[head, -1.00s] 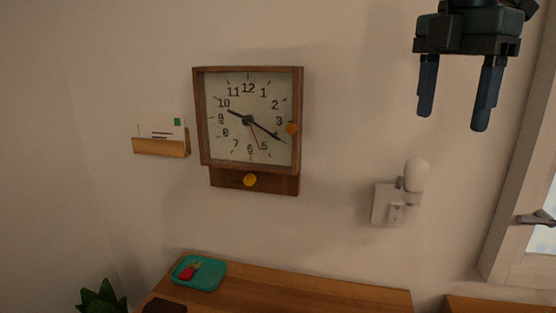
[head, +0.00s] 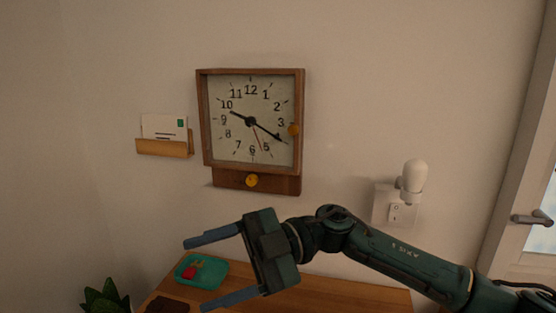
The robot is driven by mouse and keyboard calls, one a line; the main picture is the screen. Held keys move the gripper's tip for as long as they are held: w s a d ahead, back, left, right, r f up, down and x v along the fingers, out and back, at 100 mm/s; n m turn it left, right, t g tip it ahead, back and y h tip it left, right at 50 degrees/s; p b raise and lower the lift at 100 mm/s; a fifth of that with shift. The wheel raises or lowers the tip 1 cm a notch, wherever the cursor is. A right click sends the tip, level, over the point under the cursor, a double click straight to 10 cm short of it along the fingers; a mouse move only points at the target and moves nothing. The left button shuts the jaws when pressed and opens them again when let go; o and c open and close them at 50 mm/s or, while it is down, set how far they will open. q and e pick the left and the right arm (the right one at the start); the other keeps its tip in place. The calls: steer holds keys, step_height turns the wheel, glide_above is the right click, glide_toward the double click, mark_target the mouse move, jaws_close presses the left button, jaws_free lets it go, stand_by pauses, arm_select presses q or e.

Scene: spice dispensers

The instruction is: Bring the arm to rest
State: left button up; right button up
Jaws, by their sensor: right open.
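My right gripper (head: 208,274) is in the lower middle of the head view, its arm coming in from the lower right. Its two blue fingers are spread wide and point left. Nothing is between them that I can see it gripping. It hangs in front of the wooden cabinet top (head: 340,287) and hides part of it. My left gripper is not in view.
A square wooden clock (head: 249,122) with a drawer below hangs on the wall. A letter holder (head: 163,147) is to its left, a lamp on a switch plate (head: 394,205) to its right. A teal tray (head: 215,271) with a red item, a plant (head: 104,297) and a window (head: 535,219) also show.

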steer(key=w+d+f+m+t+h, duration=0.25)
steer(key=d+f+m+t, duration=0.25)
steer(key=f+m+t, duration=0.5)
steer(key=w+d+f+m+t+h, duration=0.1)
steer(key=w+d+f+m+t, duration=0.35)
steer(key=m+t, duration=1)
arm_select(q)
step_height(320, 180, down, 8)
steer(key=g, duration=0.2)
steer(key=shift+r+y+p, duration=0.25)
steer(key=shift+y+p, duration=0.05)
arm_select(e)
steer(key=s+d+f+m+g+h, duration=0.1)
steer(key=s+d+f+g+h, duration=0.1)
steer(key=f, duration=0.5)
steer(key=s+d+f+m+g+h, duration=0.1)
steer(key=s+d+f+g+h, duration=0.1)
steer(key=s+d+f, duration=0.5)
steer(key=s+d+f+m+g+h, duration=0.2)
steer(key=s+d+f+h, duration=0.2)
steer(key=s+f, duration=0.3)
steer(key=shift+s+d+f+h, duration=0.15)
steer(key=shift+s+f+h, duration=0.2)
steer(key=shift+f, duration=0.4)
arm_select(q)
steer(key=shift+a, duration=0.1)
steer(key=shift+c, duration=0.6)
arm_select(e)
steer(key=shift+c, duration=0.4)
